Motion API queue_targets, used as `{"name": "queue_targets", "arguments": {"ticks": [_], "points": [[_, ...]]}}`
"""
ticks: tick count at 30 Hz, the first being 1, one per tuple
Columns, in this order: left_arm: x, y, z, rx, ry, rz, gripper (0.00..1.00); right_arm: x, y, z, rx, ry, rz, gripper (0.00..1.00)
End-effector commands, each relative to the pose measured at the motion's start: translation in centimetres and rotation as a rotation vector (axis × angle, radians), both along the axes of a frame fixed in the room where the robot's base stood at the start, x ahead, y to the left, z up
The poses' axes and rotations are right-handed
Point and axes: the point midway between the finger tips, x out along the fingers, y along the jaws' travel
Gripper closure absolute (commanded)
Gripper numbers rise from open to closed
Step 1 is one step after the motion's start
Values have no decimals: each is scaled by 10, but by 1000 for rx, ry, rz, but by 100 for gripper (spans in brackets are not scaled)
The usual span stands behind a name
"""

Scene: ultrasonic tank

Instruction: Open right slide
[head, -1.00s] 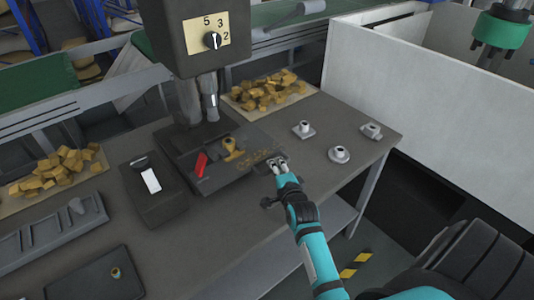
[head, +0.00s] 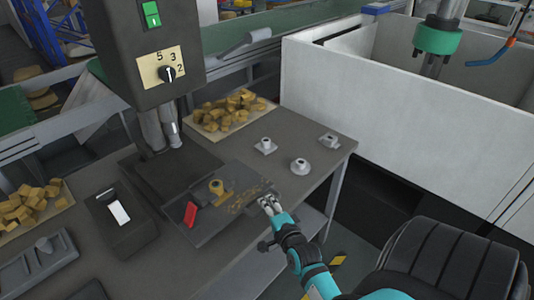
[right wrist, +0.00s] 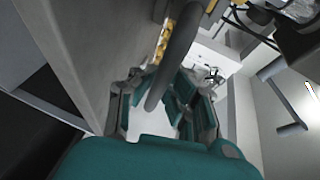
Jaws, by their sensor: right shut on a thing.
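A flat dark grey slide plate (head: 218,222) lies under the machine head (head: 140,50). It sticks out from the dark base (head: 165,175) toward the table's front edge. On it are a red part (head: 190,214) and a yellow ring-shaped part (head: 216,187). My right gripper (head: 269,203) is at the plate's right end. In the right wrist view its fingers (right wrist: 165,105) are shut around a dark curved handle (right wrist: 176,55). Where the handle joins the plate is hidden. My left gripper is not in view.
Wooden blocks (head: 230,108) lie on a mat behind the plate, and more blocks (head: 30,203) lie at left. Grey metal fittings (head: 300,166) stand on the table at right. A black box (head: 125,238) stands left of the plate. A white-walled enclosure (head: 400,130) is at right.

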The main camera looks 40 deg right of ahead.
Motion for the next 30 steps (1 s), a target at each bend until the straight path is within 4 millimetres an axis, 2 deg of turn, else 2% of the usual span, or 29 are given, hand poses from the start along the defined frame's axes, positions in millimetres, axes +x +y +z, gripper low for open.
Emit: {"name": "queue_targets", "arguments": {"ticks": [3,4,11,18,22,26,30], "points": [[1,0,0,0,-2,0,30,0,2,-2,8,3,2,100],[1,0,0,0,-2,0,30,1,2,-2,8,3,2,93],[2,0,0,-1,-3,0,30,1,1,-1,4,1,2,63],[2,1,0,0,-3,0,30,1,1,0,3,0,1,63],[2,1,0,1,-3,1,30,-6,3,1,2,1,2,63],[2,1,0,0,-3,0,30,-26,9,4,4,3,0,63],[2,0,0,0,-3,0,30,-55,19,10,3,3,1,63]]}}
